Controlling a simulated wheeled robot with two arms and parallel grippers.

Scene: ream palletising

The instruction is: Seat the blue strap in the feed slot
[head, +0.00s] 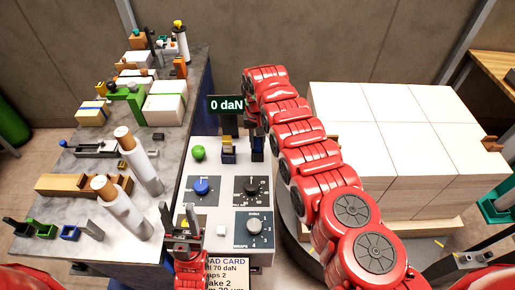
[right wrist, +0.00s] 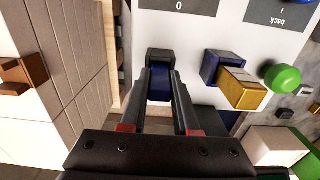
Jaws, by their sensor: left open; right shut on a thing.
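The blue strap (right wrist: 159,84) shows between the fingers of my right gripper (right wrist: 160,80) in the right wrist view, beside the white panel's edge. A dark block caps it at the fingertips; I cannot tell whether this is the feed slot or whether the strap is seated. In the head view my right gripper (head: 257,142) is shut at the panel's far edge, largely hidden by my arm. My left gripper (head: 180,222) is open and empty over the near left part of the panel.
The white panel (head: 211,216) carries a green button (head: 198,153), a blue knob (head: 201,187) and black dials. A blue-and-gold block (right wrist: 236,80) stands beside my right gripper. A display (head: 227,105) reads 0 daN. White reams (head: 395,140) stack at right; a cluttered grey bench (head: 83,168) lies left.

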